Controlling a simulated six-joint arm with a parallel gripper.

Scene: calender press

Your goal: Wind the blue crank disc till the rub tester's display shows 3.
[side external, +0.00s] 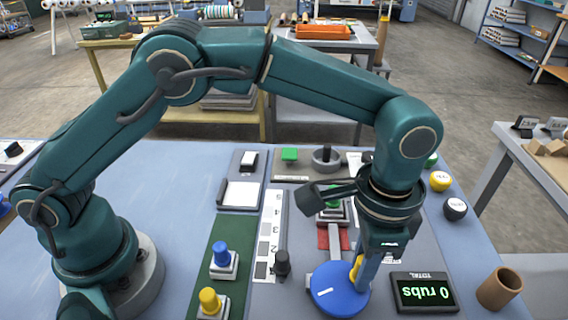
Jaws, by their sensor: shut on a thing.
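The blue crank disc (334,296) lies flat near the front of the bench, with a white mark on its left part. A yellow crank knob (354,266) stands at its upper right. My gripper (362,276) points down over the disc and is shut on this knob; one finger partly hides the grip. The display (425,292), right of the disc, reads "0 rubs" in green, upside down in this view, under the word TOTAL. A grey bar and a red pad (324,238) lie behind the disc, partly hidden by my wrist.
Blue (221,256) and yellow (209,300) knobs stand on a green strip at left. A black knob (282,264) stands just left of the disc. A brown cup (499,287) is right of the display. Yellow and black balls (455,208) sit at the right edge.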

